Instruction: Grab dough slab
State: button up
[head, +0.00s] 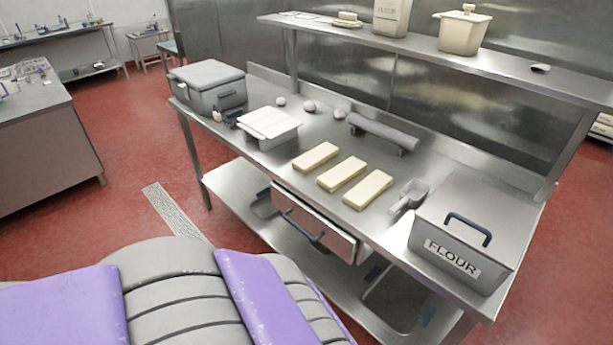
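Three pale yellow dough slabs lie side by side in a row on the steel table (298,192). The left slab (316,157) is farthest from the flour bin, the middle slab (342,174) is between, and the right slab (368,190) is closest to it. All lie flat with small gaps between them. My gripper is not in view. Only my grey and purple body parts show at the bottom left.
On the table are a flour bin (463,234), a scoop (408,196), a grey rolling pin (382,132), a white-topped box (268,126) and a grey lidded container (208,87). A shelf (480,62) overhangs the back. A drawer (314,222) sits under the front edge. Red floor is free at left.

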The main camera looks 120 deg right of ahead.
aim_at(369, 189)
jog(key=z, duration=4.85)
jog(key=i+l+u, duration=0.1)
jog(key=l+u, duration=0.4)
jog(key=u, duration=0.2)
jog(key=l+u, duration=0.35)
